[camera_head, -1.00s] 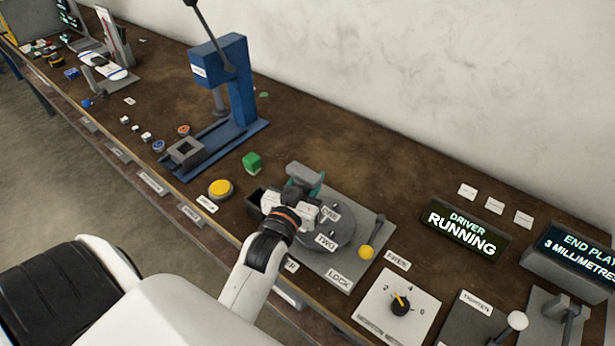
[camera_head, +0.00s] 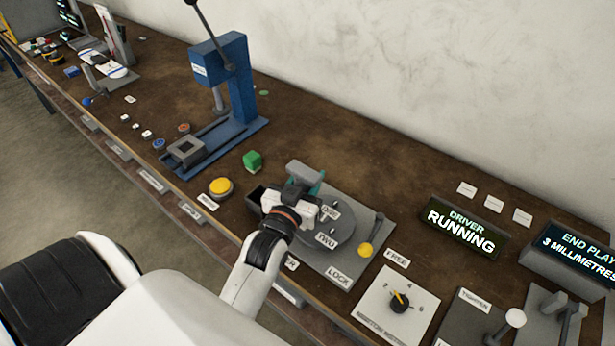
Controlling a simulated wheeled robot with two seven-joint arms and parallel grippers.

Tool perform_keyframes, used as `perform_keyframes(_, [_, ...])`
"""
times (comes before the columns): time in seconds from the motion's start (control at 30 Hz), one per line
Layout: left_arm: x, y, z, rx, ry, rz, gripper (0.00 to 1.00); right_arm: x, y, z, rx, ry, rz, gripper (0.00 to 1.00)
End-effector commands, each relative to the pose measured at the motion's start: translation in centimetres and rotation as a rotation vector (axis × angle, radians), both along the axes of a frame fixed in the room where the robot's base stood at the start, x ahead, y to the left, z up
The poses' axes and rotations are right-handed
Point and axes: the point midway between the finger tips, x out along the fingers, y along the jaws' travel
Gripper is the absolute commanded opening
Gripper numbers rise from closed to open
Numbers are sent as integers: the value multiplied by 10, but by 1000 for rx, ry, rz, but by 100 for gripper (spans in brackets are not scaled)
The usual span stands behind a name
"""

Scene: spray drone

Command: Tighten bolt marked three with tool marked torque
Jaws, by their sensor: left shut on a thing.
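My left gripper (camera_head: 306,199) is shut on a tool (camera_head: 304,175) with a grey top and a teal part, held over the round grey disc (camera_head: 338,238). The gripper and arm hide much of the tool and the disc's left part. Labels for one and two show on the disc; I see no label for three. The disc sits on a grey plate (camera_head: 335,262) marked LOCK, with a yellow-knobbed lever (camera_head: 366,250) at its right. The driver display (camera_head: 462,229) reads RUNNING. My right gripper is not in view.
A dial box (camera_head: 399,303) and a panel marked TIGHTEN with a white-knobbed lever (camera_head: 514,318) stand at the right. The end play display reads 3 millimetres (camera_head: 575,258).

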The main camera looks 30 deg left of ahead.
Motion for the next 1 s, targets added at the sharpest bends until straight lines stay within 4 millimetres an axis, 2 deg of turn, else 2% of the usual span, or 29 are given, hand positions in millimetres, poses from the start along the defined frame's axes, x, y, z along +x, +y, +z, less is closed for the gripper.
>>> perform_keyframes(1.0, [-1, 0, -4, -3, 10, 0, 9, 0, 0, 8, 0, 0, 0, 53])
